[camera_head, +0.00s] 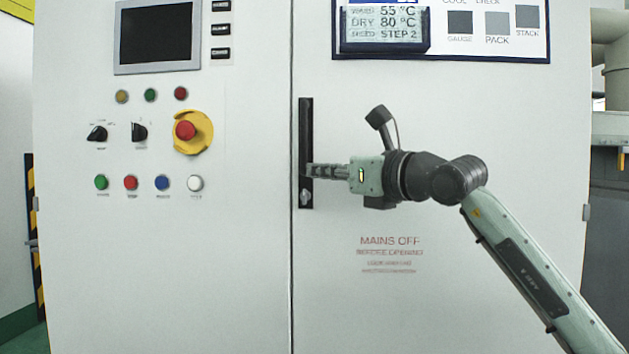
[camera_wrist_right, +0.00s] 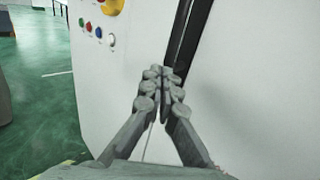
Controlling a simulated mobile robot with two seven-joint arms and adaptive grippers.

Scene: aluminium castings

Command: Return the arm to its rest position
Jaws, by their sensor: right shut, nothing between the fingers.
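My right arm (camera_head: 520,262) comes in from the lower right and reaches toward the middle of the cabinet. Its gripper (camera_head: 312,171) is shut and empty, with its fingertips pointing left at the dark vertical door handle (camera_head: 306,130). In the head view the fingertips overlap the lower part of the handle; whether they touch it I cannot tell. In the right wrist view the gripper's fingers (camera_wrist_right: 163,75) are together, with the black handle (camera_wrist_right: 188,45) just beyond them. My left gripper is not in view.
The white cabinet (camera_head: 400,300) fills most of the head view. Its left door carries a dark screen (camera_head: 156,38), buttons, knobs and a red emergency stop (camera_head: 185,130). A display (camera_head: 385,25) and a sign are at the upper right. Open green floor (camera_wrist_right: 35,80) shows in the wrist view.

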